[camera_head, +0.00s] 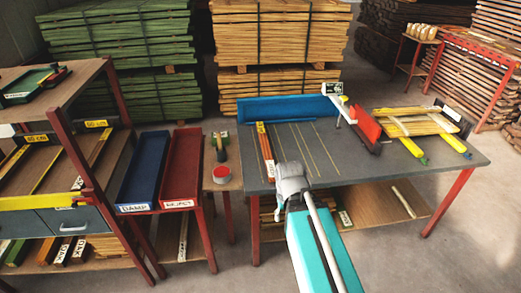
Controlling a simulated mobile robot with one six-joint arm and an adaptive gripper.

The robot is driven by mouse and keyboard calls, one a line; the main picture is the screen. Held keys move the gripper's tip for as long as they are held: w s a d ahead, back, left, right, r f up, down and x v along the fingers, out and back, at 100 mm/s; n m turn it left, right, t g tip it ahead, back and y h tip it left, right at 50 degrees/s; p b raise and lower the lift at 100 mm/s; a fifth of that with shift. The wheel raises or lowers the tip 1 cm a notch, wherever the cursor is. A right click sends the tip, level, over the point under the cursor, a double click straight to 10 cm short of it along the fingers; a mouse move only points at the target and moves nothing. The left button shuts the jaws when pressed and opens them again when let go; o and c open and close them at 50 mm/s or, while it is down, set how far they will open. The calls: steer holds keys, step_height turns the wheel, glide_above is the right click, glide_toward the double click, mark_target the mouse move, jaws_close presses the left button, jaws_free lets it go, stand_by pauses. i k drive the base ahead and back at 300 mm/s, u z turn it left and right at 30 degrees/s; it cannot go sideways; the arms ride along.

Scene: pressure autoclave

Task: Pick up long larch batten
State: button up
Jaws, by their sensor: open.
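I cannot tell for certain which piece is the long larch batten. Long, narrow wooden battens (97,153) lie on the left rack's sloping shelf, below the yellow length signs (40,138). A reddish-brown strip (266,152) with a yellow end label lies at the left end of the grey workbench (400,168). My gripper (291,178) is over the workbench's front edge, to the right of that strip and far right of the rack. It is open and small in view; its fingertips are hard to make out, and I see no batten in it.
A blue DAMP tray (143,168) and a red REJECT tray (181,165) stand between rack and bench. Timber stacks fill the back.

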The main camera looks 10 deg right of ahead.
mark_target(269, 162)
steer(key=z, duration=0.1)
steer(key=i, duration=1)
steer(key=u, duration=0.05)
